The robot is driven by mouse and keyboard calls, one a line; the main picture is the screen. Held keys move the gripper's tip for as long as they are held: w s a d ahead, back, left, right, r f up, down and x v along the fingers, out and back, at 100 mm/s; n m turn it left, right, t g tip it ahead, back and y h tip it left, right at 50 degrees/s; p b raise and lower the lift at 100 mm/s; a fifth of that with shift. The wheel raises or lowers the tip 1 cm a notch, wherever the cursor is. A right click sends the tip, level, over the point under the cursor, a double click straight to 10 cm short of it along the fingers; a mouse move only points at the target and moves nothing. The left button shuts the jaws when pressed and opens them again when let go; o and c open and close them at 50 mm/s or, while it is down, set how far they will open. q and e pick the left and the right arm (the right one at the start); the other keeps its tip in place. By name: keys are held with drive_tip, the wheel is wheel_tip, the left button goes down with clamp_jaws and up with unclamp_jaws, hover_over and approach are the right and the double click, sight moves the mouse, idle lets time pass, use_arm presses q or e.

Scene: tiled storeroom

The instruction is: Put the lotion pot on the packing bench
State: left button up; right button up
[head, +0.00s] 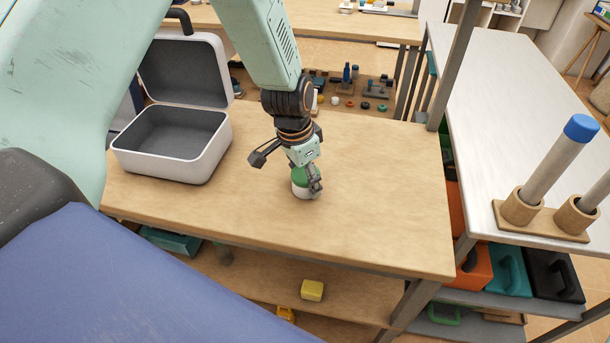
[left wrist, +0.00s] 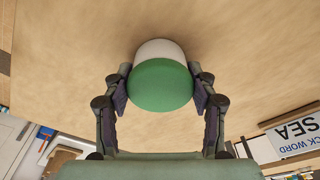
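The lotion pot, with a green lid (head: 299,176) and a white body, is upright at the middle of the wooden bench (head: 390,190). I cannot tell whether its base touches the wood. My left gripper (head: 306,181) reaches down over it from above. In the left wrist view, the green lid of the pot (left wrist: 162,85) is between the two fingers of my left gripper (left wrist: 161,88), which press on both its sides. My right gripper is not in view.
An open white case (head: 205,165) with grey lining stands on the bench's left. A white table (head: 490,110) at the right bears a wooden holder (head: 545,222) with blue-capped tubes. A yellow block (head: 312,290) lies on the lower shelf. The bench's right half is clear.

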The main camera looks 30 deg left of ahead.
sight(298, 176)
use_arm(q)
drive_tip(key=o, duration=0.4)
drive_tip(key=shift+w+a+f, duration=0.1)
drive_tip(key=shift+r, duration=0.6)
drive_tip(key=r+p, duration=0.1)
drive_tip(key=r, duration=0.2)
drive_tip(key=s+r+p, duration=0.1)
drive_tip(key=r, duration=0.3)
drive_tip(key=r+p, duration=0.1)
drive_tip(key=r, duration=0.3)
drive_tip(key=shift+s+a+r, duration=0.1)
drive_tip(key=shift+s+a, duration=0.2)
drive_tip(key=shift+a, duration=0.1)
